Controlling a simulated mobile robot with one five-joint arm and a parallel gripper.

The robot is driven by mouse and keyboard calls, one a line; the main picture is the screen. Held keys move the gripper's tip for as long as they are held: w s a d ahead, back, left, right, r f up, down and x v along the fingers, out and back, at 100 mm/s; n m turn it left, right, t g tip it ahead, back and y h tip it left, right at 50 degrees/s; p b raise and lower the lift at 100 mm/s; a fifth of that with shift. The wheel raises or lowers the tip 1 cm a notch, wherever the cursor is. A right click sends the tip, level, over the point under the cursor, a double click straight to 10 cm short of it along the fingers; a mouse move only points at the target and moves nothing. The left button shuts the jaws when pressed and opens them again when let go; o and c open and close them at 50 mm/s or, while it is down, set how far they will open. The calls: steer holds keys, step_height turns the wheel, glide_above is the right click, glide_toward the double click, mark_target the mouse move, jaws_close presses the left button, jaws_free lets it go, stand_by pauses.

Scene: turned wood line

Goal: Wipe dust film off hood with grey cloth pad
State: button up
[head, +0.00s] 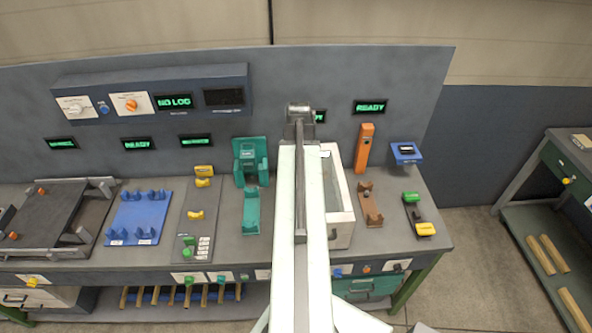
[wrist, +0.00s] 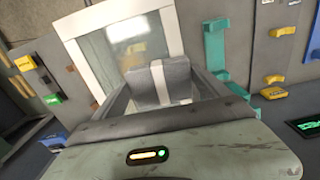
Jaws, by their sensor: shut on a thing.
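The hood (wrist: 74,52) is a white frame around a grey-green clear pane; in the head view the hood (head: 345,228) stands on the bench, its left part hidden behind my arm. My gripper (wrist: 163,92) is shut on the grey cloth pad (wrist: 146,88), a grey block with a pale band. The pad is in front of the lower pane edge in the wrist view; I cannot tell if it touches. My gripper and the pad cannot be made out in the head view.
A teal holder (head: 250,210) stands left of the hood. A brown cradle (head: 370,205) and an orange post (head: 364,147) are to its right, then a green-and-yellow item (head: 418,215). A blue fixture (head: 135,215) is farther left. A green side bench (head: 560,180) stands apart at right.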

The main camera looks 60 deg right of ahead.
steer(key=shift+s+f+b, duration=0.1)
steer(key=shift+f+b, duration=1.9)
steer(key=shift+f, duration=0.4)
steer(key=shift+f+b, duration=1)
steer(key=shift+b, duration=0.05)
steer(key=shift+s+d+r, duration=0.1)
steer(key=shift+s+d, duration=0.35)
steer(key=shift+s, duration=0.2)
steer(key=shift+s+d+r, duration=0.1)
steer(key=shift+s+d, duration=0.35)
steer(key=shift+s, duration=0.15)
steer(key=shift+s+d+f, duration=0.2)
steer(key=shift+s+d, duration=0.6)
steer(key=shift+s, duration=0.3)
steer(key=shift+s+d+r, duration=0.1)
steer(key=shift+s+d, duration=0.45)
steer(key=shift+s, duration=0.25)
steer(key=shift+s+d, duration=0.55)
steer(key=shift+s, duration=0.2)
